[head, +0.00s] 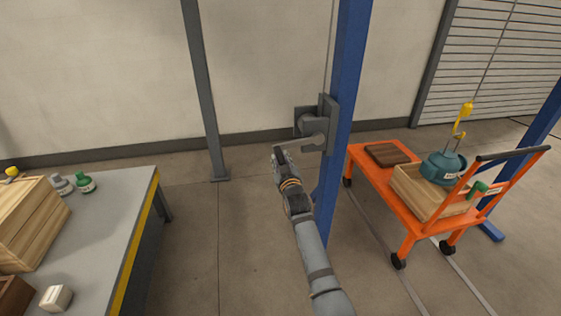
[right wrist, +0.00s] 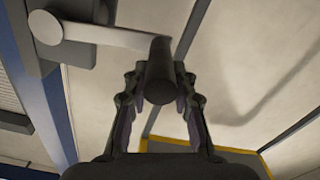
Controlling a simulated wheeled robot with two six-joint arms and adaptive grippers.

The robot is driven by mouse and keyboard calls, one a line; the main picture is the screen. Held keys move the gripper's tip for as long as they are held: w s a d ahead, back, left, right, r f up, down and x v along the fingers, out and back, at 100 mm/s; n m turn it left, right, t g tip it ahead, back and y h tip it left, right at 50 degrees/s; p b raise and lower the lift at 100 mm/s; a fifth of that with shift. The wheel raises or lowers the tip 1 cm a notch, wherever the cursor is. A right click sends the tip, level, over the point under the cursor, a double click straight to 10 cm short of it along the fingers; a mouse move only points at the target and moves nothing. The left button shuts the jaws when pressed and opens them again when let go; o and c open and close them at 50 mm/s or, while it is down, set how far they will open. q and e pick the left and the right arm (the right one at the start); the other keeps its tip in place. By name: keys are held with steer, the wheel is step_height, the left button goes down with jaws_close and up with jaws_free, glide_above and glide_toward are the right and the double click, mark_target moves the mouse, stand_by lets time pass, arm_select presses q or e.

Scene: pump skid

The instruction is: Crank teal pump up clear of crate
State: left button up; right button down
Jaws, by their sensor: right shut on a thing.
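The teal pump (head: 441,168) hangs upright under a yellow hook (head: 461,122) on a thin cable. It is at the wooden crate (head: 428,198); I cannot tell whether its base is inside the crate or just above the rim. A grey winch (head: 312,122) is fixed to a blue post. Its crank arm (right wrist: 105,36) ends in a dark round handle (right wrist: 159,82). My right gripper (head: 279,154) is shut on this handle, with a finger on each side in the right wrist view (right wrist: 160,95). My left gripper is out of view.
The crate stands on an orange cart (head: 380,201) with a brown board (head: 388,154) and a green item (head: 479,188). The blue post (head: 346,75) rises beside my right arm. A grey workbench (head: 100,225) with boxes and bottles stands at left. Open floor lies between bench and post.

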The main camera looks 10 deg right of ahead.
steer(key=shift+w+r+m, duration=0.1)
steer(key=shift+r+m, duration=0.2)
steer(key=shift+r, duration=0.75)
steer(key=c, duration=1.4)
jaws_free()
steer(key=o, duration=0.3)
steer(key=shift+d+f, duration=0.15)
steer(key=shift+f, duration=0.25)
